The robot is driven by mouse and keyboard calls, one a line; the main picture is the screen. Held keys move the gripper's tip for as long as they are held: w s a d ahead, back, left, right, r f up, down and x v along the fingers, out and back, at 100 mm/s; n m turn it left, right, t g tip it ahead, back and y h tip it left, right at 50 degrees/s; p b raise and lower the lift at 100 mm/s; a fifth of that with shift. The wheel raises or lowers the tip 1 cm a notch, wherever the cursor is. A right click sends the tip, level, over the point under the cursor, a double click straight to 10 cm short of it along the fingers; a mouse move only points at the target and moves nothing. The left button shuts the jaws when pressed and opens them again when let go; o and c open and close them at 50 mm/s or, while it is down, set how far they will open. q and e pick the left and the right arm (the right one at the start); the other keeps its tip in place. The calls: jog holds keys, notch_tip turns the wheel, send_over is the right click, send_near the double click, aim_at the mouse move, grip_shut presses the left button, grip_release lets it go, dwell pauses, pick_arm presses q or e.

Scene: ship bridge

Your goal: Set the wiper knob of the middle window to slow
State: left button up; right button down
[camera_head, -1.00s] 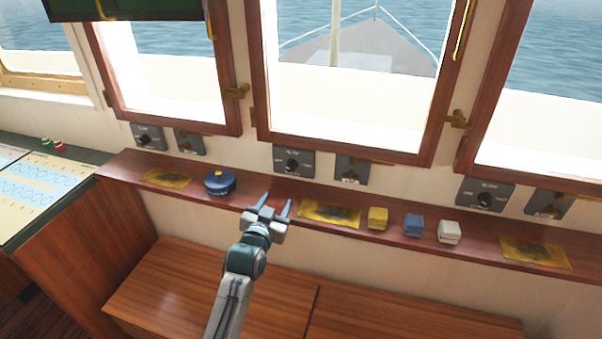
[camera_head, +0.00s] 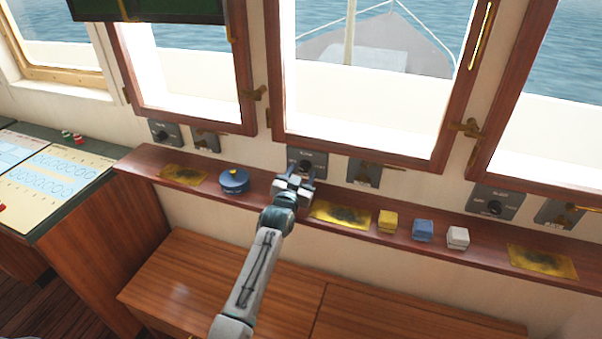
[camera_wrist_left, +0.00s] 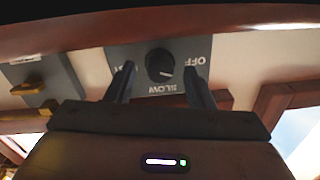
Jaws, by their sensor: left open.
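The middle window (camera_head: 365,160) has a dark wiper panel (camera_head: 320,158) below it with a round black knob (camera_head: 305,165). In the left wrist view, which shows the panel upside down, the knob (camera_wrist_left: 159,64) has a white mark pointing right and slightly down, near the OFF side. SLOW is printed below the knob there; the label at left is partly hidden by a finger. My left gripper (camera_head: 297,180) is open in front of the panel. Its fingers (camera_wrist_left: 158,72) show on either side of the knob, apart from it. My right gripper is not in view.
A wooden ledge (camera_head: 470,225) runs under the panels. It bears a blue round container (camera_head: 234,181), yellow (camera_head: 387,222), blue (camera_head: 423,230) and white (camera_head: 458,237) blocks and brass plates. A switch panel (camera_head: 364,173) is right of the knob panel. Similar knobs sit under the side windows.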

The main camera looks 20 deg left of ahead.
pick_arm(q)
jog(key=c, duration=1)
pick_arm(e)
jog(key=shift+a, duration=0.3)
pick_arm(q)
jog(key=shift+m, duration=0.3)
jog(key=m, duration=0.3)
jog(key=shift+m, duration=0.4)
jog(key=m, duration=0.2)
jog(key=shift+f+m, duration=0.1)
jog(key=shift+m, duration=0.3)
jog(key=m+b, duration=0.2)
jog(key=m, duration=0.2)
jog(key=shift+m+b, duration=0.85)
jog(key=shift+m, duration=0.55)
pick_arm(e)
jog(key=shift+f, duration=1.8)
